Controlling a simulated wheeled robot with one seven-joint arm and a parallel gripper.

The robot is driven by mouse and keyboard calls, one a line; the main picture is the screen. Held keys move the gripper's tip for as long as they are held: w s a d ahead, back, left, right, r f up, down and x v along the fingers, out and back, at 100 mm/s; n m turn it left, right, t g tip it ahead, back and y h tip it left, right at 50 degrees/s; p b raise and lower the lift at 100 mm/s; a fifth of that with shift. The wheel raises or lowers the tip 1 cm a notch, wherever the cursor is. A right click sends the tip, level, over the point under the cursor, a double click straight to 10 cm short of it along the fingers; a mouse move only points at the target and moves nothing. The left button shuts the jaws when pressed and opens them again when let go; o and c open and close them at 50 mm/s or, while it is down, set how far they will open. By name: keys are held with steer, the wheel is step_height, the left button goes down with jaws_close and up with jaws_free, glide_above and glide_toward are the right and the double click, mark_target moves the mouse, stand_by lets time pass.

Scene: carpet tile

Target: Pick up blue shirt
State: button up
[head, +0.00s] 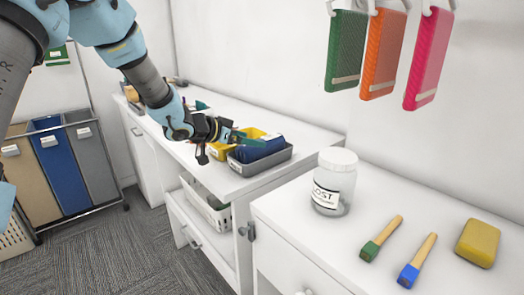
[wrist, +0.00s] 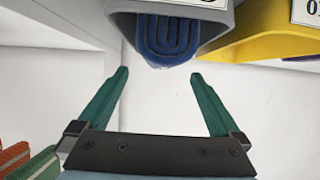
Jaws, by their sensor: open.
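A folded dark blue cloth, which looks like the blue shirt (head: 258,148), lies in a grey tray (head: 268,164) on the white counter. In the wrist view the rolled blue shirt (wrist: 168,38) shows its folds inside the grey tray (wrist: 222,22), ahead of the fingertips. My gripper (head: 245,139) is at the tray, close to the shirt in the head view. In the wrist view my gripper (wrist: 160,74) has its two green fingers spread wide with nothing between them. The shirt appears beyond the fingers, and I cannot tell whether they touch it.
A yellow tray (head: 221,154) stands beside the grey one. A lidded jar (head: 334,182), two brushes and a yellow sponge (head: 478,243) are on the nearer counter. Green, orange and pink items hang on the wall. Laundry bins (head: 60,170) stand at left; carpet is free in front.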

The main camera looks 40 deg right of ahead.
steer(key=p+x, duration=0.1)
steer(key=x, duration=0.3)
steer(key=shift+w+d, duration=0.1)
steer(key=shift+d, duration=0.1)
steer(key=shift+c, duration=0.2)
